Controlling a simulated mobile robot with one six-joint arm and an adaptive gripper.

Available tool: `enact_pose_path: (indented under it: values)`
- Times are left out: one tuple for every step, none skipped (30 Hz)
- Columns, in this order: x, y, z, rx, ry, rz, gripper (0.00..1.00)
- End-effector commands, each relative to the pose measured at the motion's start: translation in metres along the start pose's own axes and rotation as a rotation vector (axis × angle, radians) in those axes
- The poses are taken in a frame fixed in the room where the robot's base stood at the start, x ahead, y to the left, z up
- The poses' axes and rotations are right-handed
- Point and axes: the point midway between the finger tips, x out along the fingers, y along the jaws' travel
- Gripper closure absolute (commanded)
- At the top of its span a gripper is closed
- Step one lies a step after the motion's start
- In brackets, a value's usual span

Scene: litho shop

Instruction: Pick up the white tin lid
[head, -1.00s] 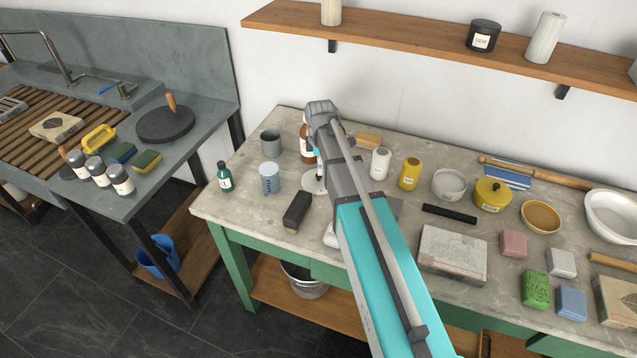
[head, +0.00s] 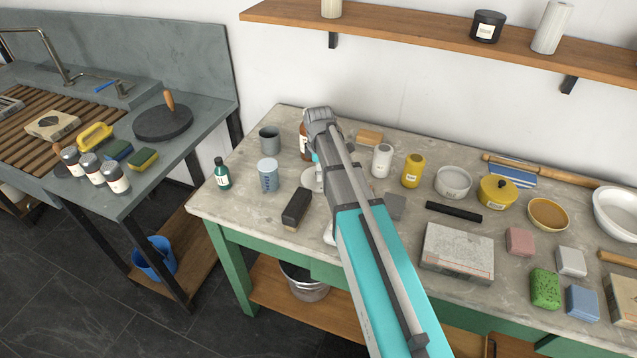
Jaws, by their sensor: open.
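A flat white round piece (head: 309,180), which looks like the white tin lid, lies on the worktop just left of my arm. My arm covers its right part. My arm reaches up the picture from the bottom, and its wrist end is above and beyond this piece. My gripper's fingers are hidden behind the arm, so I cannot see their distance to the lid.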

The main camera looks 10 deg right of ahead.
Motion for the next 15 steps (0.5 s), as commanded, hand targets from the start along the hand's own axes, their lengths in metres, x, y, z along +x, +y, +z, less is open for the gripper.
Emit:
enact_pose_path:
  values:
    - [0.0064, 0.0000, 0.0001, 0.000, 0.000, 0.000, 0.28]
    - [0.0076, 0.0000, 0.0001, 0.000, 0.000, 0.000, 0.28]
    - [0.0089, 0.0000, 0.0001, 0.000, 0.000, 0.000, 0.28]
    - [0.0096, 0.0000, 0.0001, 0.000, 0.000, 0.000, 0.28]
    - [0.0101, 0.0000, 0.0001, 0.000, 0.000, 0.000, 0.28]
    - [0.0105, 0.0000, 0.0001, 0.000, 0.000, 0.000, 0.28]
    - [0.0106, 0.0000, 0.0001, 0.000, 0.000, 0.000, 0.28]
    - [0.0106, 0.0000, 0.0001, 0.000, 0.000, 0.000, 0.28]
    - [0.0105, 0.0000, 0.0001, 0.000, 0.000, 0.000, 0.28]
    - [0.0103, 0.0000, 0.0001, 0.000, 0.000, 0.000, 0.28]
    - [0.0102, 0.0000, 0.0001, 0.000, 0.000, 0.000, 0.28]
    - [0.0100, 0.0000, 0.0001, 0.000, 0.000, 0.000, 0.28]
    - [0.0100, 0.0000, 0.0001, 0.000, 0.000, 0.000, 0.28]
    - [0.0100, 0.0000, 0.0001, 0.000, 0.000, 0.000, 0.28]
    - [0.0100, 0.0000, 0.0001, 0.000, 0.000, 0.000, 0.28]
